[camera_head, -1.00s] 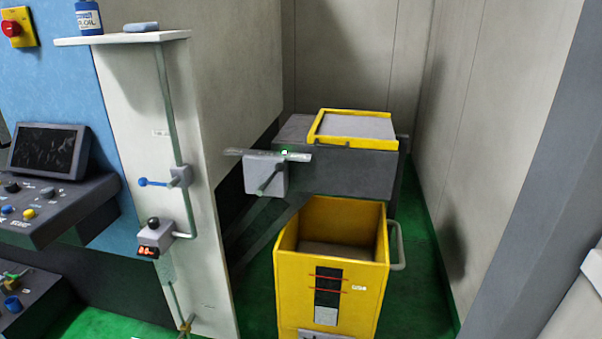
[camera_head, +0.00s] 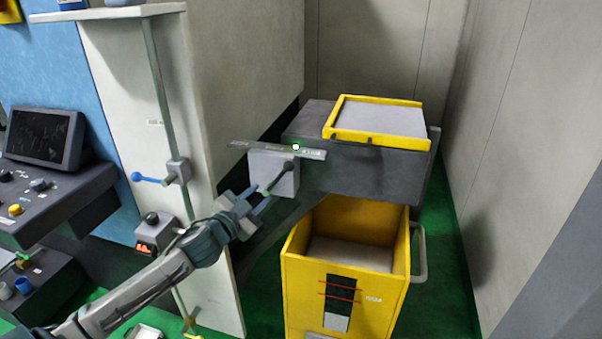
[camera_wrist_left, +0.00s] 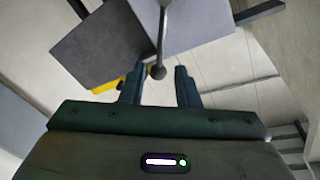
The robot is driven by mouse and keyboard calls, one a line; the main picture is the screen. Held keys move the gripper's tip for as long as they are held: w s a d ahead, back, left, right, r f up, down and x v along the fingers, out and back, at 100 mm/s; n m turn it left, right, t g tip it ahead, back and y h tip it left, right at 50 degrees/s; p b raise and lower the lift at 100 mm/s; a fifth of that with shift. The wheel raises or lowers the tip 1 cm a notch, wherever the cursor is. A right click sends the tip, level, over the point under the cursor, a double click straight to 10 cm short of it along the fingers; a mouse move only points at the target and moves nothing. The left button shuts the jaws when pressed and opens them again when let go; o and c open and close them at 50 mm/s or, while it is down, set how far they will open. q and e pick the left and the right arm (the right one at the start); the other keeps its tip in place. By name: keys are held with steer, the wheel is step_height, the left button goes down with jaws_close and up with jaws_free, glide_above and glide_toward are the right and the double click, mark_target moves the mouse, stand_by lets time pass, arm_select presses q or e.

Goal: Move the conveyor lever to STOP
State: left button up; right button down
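The conveyor lever (camera_head: 279,178) is a dark rod on a light grey box (camera_head: 260,165) at the conveyor's left end. A label plate (camera_head: 245,147) with a lit green lamp (camera_head: 295,147) sits above the box; its lettering is too small to read. My left gripper (camera_head: 262,197) is open, just in front and to the lower left of the box. In the left wrist view the lever's round dark knob (camera_wrist_left: 157,72) lies between the lines of the two fingers (camera_wrist_left: 158,80), near their tips, with no clear contact. My right gripper is out of view.
The conveyor (camera_head: 365,172) carries a yellow-rimmed tray (camera_head: 375,138). A yellow bin (camera_head: 305,272) stands below it. A grey wall closes the right side.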

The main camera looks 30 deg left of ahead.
mark_target(278, 178)
arm_select(q)
steer(key=w+p, duration=0.1)
steer(key=w, duration=0.3)
steer(key=w+p, duration=0.2)
steer(key=w, duration=0.3)
steer(key=shift+r, duration=0.2)
steer(key=shift+w+f, duration=0.1)
steer(key=shift+w, duration=0.6)
jaws_close()
